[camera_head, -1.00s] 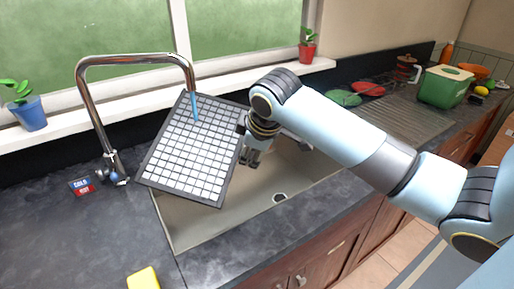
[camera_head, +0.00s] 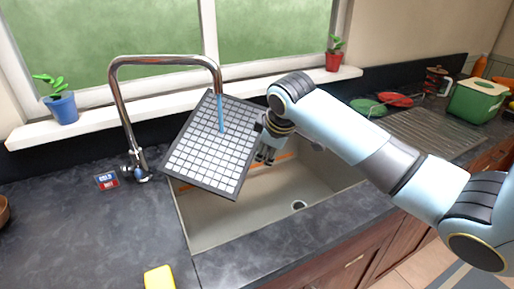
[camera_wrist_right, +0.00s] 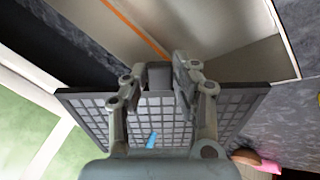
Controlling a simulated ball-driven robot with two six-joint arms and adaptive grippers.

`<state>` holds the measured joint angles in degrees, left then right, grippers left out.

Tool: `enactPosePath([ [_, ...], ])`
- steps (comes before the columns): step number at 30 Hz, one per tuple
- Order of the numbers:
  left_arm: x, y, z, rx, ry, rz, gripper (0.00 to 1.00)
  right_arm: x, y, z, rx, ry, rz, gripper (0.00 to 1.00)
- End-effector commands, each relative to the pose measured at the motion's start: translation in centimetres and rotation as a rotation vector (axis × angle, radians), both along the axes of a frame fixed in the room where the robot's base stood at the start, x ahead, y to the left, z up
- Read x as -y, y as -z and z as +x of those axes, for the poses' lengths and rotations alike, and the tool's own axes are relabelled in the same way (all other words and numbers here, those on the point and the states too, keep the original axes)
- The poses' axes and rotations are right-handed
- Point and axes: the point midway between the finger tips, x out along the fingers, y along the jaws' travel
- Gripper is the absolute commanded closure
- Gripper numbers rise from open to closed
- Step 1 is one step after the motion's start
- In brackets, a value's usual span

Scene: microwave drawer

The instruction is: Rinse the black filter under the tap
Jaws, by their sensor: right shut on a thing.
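The black filter (camera_head: 207,160), a flat frame with a pale grid, is held tilted over the sink (camera_head: 240,218). It also shows in the right wrist view (camera_wrist_right: 92,122). My right gripper (camera_head: 262,140) is shut on its right edge; in the right wrist view the fingers (camera_wrist_right: 160,78) close on a dark tab there. The chrome tap (camera_head: 126,108) arches over the filter. A blue stream of water (camera_head: 221,112) falls from the spout onto the filter's upper part. My left gripper is not in view.
A yellow sponge (camera_head: 159,279) lies on the front counter. A red and blue hot-cold label (camera_head: 107,180) is beside the tap base. Potted plants (camera_head: 61,105) stand on the sill. A draining area and green box (camera_head: 476,102) are at the right.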

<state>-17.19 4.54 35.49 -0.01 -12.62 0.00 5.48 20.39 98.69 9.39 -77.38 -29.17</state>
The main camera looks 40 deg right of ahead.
Motion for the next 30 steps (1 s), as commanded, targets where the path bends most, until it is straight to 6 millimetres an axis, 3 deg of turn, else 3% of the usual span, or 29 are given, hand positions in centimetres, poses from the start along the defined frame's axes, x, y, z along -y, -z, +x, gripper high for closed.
enactPosePath([
  [5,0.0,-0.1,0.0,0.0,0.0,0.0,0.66,-0.2,0.0,-0.5,-0.001,0.0,0.0,1.0],
  [30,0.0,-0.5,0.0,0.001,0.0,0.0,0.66,-2.7,0.0,-7.2,0.001,0.0,0.0,1.0],
])
